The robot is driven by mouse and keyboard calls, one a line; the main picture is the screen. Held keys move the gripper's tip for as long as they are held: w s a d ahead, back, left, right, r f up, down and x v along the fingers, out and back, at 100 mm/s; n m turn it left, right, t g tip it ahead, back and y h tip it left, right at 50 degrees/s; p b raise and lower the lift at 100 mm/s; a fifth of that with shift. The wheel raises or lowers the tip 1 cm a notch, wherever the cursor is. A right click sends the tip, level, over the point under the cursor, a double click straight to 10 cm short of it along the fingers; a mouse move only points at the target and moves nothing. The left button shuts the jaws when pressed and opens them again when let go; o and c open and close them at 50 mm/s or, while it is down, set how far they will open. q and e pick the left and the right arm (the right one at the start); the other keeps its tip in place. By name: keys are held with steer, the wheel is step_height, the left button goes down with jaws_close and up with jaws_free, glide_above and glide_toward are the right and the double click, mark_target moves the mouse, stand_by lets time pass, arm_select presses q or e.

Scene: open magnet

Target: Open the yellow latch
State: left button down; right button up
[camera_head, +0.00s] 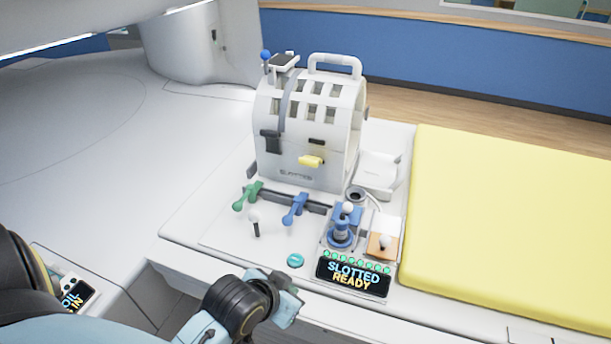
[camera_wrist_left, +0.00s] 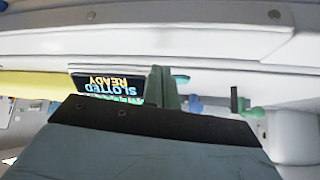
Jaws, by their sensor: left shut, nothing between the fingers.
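The yellow latch (camera_head: 311,161) is a small yellow handle on the lower front of the white slotted coil housing (camera_head: 300,120). It lies roughly horizontal against the housing. My left gripper (camera_head: 291,304) is near the front edge of the white platform, well below and apart from the latch. In the left wrist view its fingers (camera_wrist_left: 162,88) are closed together and empty. The latch cannot be made out in the left wrist view. My right gripper is not seen.
A green lever (camera_head: 247,196), a blue lever (camera_head: 295,208) and a white-knobbed lever (camera_head: 254,220) stand before the housing. A blue joystick (camera_head: 342,228), an orange-based knob (camera_head: 383,244) and a "SLOTTED READY" display (camera_head: 353,277) are to the right. A yellow pad (camera_head: 500,220) lies beyond.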

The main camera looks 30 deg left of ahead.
arm_select(q)
steer(key=w+a+r+n+t+y, duration=0.1)
steer(key=w+a+r+t, duration=0.3)
steer(key=r, duration=0.4)
steer(key=w+a+r+n+t+y, duration=0.2)
steer(key=w+a+r+t+y, duration=0.1)
steer(key=w+r+t, duration=0.4)
step_height(320, 180, up, 3)
steer(key=shift+w+a+f+n+y, duration=0.25)
steer(key=shift+w+a, duration=0.3)
steer(key=shift+w, duration=0.55)
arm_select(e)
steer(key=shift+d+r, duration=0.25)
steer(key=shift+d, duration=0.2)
arm_select(q)
steer(key=shift+w+r, duration=0.1)
steer(key=r+p, duration=0.1)
glide_above(312, 162)
steer(key=shift+s+a+f, duration=0.1)
steer(key=shift+s+f, duration=0.2)
steer(key=shift+f, duration=0.35)
steer(key=shift+s+a+f, duration=0.1)
steer(key=shift+s+f, duration=0.2)
steer(key=shift+f, duration=0.3)
steer(key=shift+s+a+f, duration=0.1)
steer(key=shift+s+f, duration=0.2)
steer(key=shift+f, duration=0.35)
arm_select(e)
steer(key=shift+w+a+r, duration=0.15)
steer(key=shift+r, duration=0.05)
